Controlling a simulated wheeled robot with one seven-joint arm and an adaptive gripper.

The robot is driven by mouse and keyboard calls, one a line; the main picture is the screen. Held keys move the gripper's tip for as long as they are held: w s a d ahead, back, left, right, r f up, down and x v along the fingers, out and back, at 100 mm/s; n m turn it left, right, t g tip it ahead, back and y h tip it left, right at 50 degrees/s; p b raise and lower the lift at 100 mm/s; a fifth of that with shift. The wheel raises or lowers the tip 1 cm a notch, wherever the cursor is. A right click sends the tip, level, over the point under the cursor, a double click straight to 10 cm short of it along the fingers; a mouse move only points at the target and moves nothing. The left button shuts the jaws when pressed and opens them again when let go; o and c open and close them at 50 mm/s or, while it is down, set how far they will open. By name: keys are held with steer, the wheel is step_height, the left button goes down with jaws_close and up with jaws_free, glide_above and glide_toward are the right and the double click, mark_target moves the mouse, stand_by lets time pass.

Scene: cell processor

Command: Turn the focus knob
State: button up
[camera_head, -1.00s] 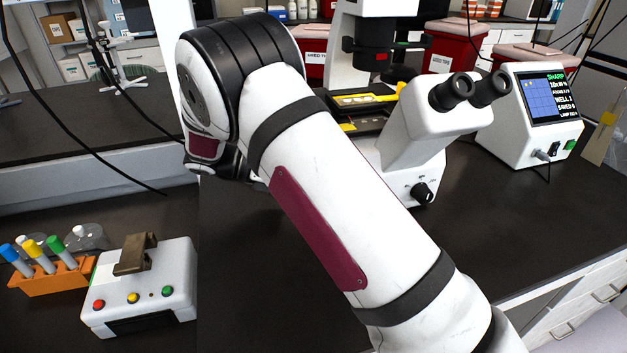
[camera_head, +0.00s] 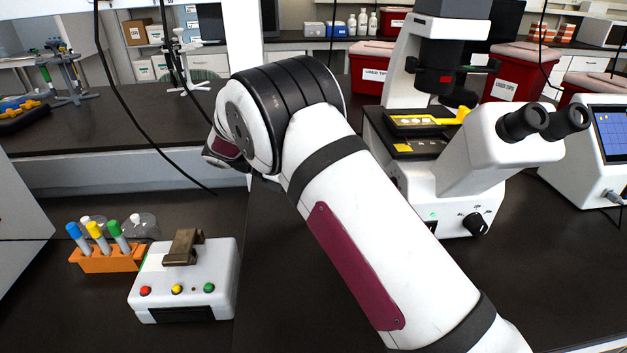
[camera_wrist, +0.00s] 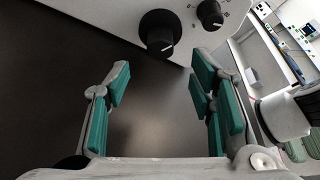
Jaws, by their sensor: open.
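The white microscope (camera_head: 450,185) stands right of centre in the head view, with black eyepieces and a small black dial (camera_head: 476,224) on its base. In the wrist view a large round black knob (camera_wrist: 158,30) with a white line sticks out of the microscope's white body, and the smaller marked dial (camera_wrist: 210,14) is to its right. I take the large knob to be the focus knob; my arm hides it in the head view. My gripper (camera_wrist: 161,76) is open and empty, its green-padded fingers on either side of the gap short of the large knob, apart from it.
A screen unit (camera_head: 600,150) stands right of the microscope. A white control box (camera_head: 185,285) with coloured buttons and an orange tube rack (camera_head: 105,262) are at the lower left. Black cables hang on the left. Red bins (camera_head: 372,70) stand behind. Dark bench (camera_wrist: 40,80) is bare below the gripper.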

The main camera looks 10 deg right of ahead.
steer(key=shift+v, duration=2)
stand_by(0.8)
